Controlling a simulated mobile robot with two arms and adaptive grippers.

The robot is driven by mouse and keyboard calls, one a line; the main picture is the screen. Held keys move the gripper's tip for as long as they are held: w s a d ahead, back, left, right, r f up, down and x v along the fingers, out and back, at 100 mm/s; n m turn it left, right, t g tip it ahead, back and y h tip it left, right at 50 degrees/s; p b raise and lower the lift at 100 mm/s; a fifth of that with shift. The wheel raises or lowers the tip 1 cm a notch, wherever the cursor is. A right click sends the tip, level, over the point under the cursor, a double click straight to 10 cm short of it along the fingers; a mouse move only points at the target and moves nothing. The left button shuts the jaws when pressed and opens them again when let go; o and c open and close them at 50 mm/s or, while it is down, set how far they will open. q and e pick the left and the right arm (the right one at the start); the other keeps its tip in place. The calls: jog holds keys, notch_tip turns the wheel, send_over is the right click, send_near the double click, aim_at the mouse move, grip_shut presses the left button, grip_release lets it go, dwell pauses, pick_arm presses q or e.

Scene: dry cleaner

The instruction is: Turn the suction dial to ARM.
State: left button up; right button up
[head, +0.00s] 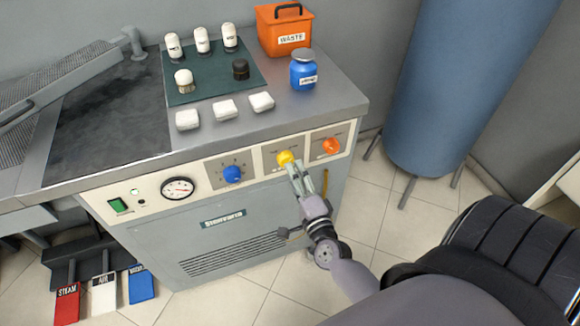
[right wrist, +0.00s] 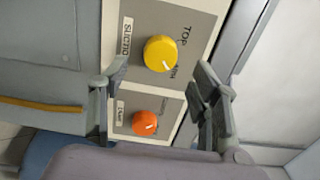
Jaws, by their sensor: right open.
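The yellow suction dial (head: 285,158) is on the front panel of the grey machine. In the right wrist view the yellow dial (right wrist: 160,53) sits beside a partly covered suction label. Its white mark points to the lower right there, toward small lettering that looks like ARM; larger TOP lettering is at the upper right. My right gripper (head: 298,168) is just in front of and below this dial. In the right wrist view its fingers (right wrist: 160,90) are spread wide, with nothing held. I cannot tell whether they touch the dial. My left gripper is not in view.
An orange dial (head: 331,146) is right of the yellow one, a blue dial (head: 233,174) and a gauge (head: 178,189) left. The worktop holds an orange waste bin (head: 284,32), blue jar (head: 303,72) and bottles. A blue cylinder (head: 455,80) stands right.

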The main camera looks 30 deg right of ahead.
jog(key=v, duration=0.7)
dwell(0.3)
jog(key=s+a+f+n+g+y, duration=0.2)
jog(key=s+f+n, duration=0.15)
jog(key=f, duration=0.55)
jog(key=s+a+f+n+g+y+p, duration=0.1)
jog(key=s+a+f+n+g, duration=0.3)
jog(key=f, duration=0.6)
jog(key=s+a+f+n+g+y, duration=0.1)
jog(key=f+n+y, duration=0.1)
jog(key=f+n, duration=0.5)
jog(key=s+f+n+g, duration=0.4)
jog(key=s+f, duration=0.5)
jog(key=s, duration=0.3)
jog(key=s+d+f+n+g, duration=0.1)
jog(key=s+f+n+g, duration=0.3)
jog(key=s+f, duration=0.5)
jog(key=s+g, duration=0.1)
jog(key=s, duration=0.1)
jog(key=shift+s+n+h+p, duration=0.3)
jog(key=shift+s+n+p, duration=0.05)
jog(key=shift+s+p, duration=0.05)
